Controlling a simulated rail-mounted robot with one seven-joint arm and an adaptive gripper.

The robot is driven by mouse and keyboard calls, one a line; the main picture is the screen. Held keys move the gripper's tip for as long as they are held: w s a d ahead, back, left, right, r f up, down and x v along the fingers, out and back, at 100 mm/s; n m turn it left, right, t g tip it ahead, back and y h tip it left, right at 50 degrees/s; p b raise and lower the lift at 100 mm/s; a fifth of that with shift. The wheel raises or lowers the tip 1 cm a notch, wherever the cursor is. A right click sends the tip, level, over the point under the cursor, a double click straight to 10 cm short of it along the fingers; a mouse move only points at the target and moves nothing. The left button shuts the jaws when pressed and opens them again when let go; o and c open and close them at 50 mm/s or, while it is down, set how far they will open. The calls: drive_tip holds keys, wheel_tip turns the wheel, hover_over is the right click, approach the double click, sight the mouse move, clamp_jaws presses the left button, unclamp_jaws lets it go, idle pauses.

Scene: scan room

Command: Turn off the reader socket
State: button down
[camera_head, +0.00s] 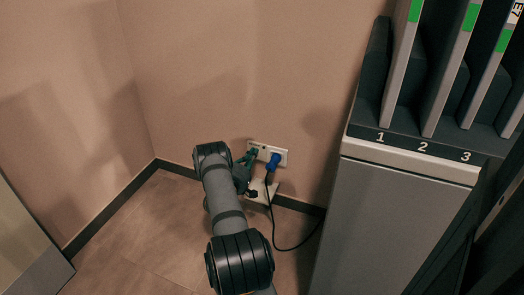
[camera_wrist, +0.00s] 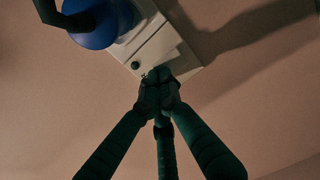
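The reader socket appears to be the white wall plate (camera_head: 280,155) low on the wall, with a blue plug (camera_head: 272,164) in it. In the wrist view the plate (camera_wrist: 150,47) lies at a slant, with the blue plug (camera_wrist: 100,25) at its upper left. A small dark green round spot (camera_wrist: 135,65) shows on the plate. My gripper (camera_head: 253,155) is at the plate's left end in the head view. In the wrist view its dark green fingertips (camera_wrist: 158,77) are together, empty, over the plate's lower edge. They hide part of it; contact and the switch position cannot be told.
A second white plate (camera_head: 268,188) with a black plug (camera_head: 252,194) sits lower down, partly behind my arm. A dark cable (camera_head: 274,225) hangs from the blue plug to the floor. A grey cabinet (camera_head: 385,235) with numbered slots stands right. The floor at left is clear.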

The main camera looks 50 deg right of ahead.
drive_tip(key=shift+s+d+r, duration=0.1)
drive_tip(key=shift+d+r, duration=0.35)
drive_tip(key=shift+r, duration=0.1)
drive_tip(key=p+v, duration=0.8)
drive_tip(key=v, duration=0.6)
drive_tip(key=shift+a, duration=0.4)
drive_tip(key=shift+r, duration=0.1)
drive_tip(key=f+b+x, duration=0.1)
drive_tip(key=b+x, duration=0.6)
drive_tip(key=x, duration=0.7)
drive_tip(key=shift+b, duration=0.4)
